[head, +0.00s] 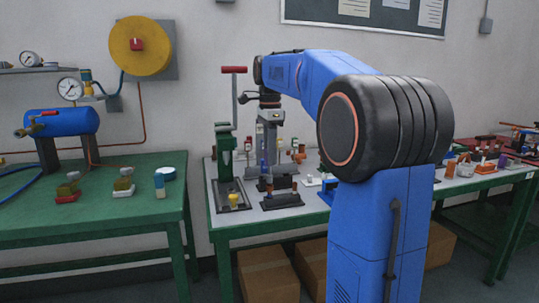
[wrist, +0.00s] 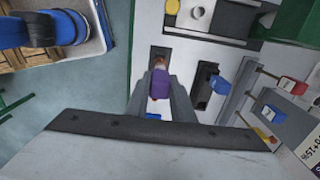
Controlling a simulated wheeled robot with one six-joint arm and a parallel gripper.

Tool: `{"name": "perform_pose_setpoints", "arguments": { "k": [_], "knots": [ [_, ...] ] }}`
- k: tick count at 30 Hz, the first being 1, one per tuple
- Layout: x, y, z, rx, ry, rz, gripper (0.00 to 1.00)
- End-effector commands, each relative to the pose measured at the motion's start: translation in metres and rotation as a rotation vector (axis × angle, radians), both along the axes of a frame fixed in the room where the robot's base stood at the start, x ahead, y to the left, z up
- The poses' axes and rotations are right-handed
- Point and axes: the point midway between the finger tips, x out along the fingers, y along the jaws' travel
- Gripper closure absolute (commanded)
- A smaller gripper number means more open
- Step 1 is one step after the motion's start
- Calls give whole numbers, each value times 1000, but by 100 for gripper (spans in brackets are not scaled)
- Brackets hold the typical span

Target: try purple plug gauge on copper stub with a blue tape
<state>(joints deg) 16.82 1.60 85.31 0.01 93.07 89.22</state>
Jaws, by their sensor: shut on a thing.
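In the wrist view the purple plug gauge (wrist: 161,84) is between the two fingers of my gripper (wrist: 160,90), which is shut on it. A small copper-coloured end (wrist: 159,63) shows just beyond the gauge, over a dark block (wrist: 158,53). I cannot tell whether the gauge touches it or is in it. A small blue patch (wrist: 152,116) shows between the fingers; I cannot tell if it is tape. In the head view my gripper (head: 269,178) points down over the grey-topped bench, and the gauge is too small to make out.
A green press (head: 226,160) with a red-handled lever stands left of my gripper. Another dark block (wrist: 203,86) and a blue piece (wrist: 219,91) lie close on the right in the wrist view. A second green bench (head: 90,205) stands at the left, with a floor gap between.

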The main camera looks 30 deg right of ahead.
Motion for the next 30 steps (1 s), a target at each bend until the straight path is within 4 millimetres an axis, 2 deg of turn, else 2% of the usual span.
{"name": "perform_pose_setpoints", "arguments": {
  "k": [16, 30],
  "knots": [
    [0, 0, -1, 0, 0, 0, 94],
    [0, 0, -11, 0, -1, 0, 94]
  ]
}}
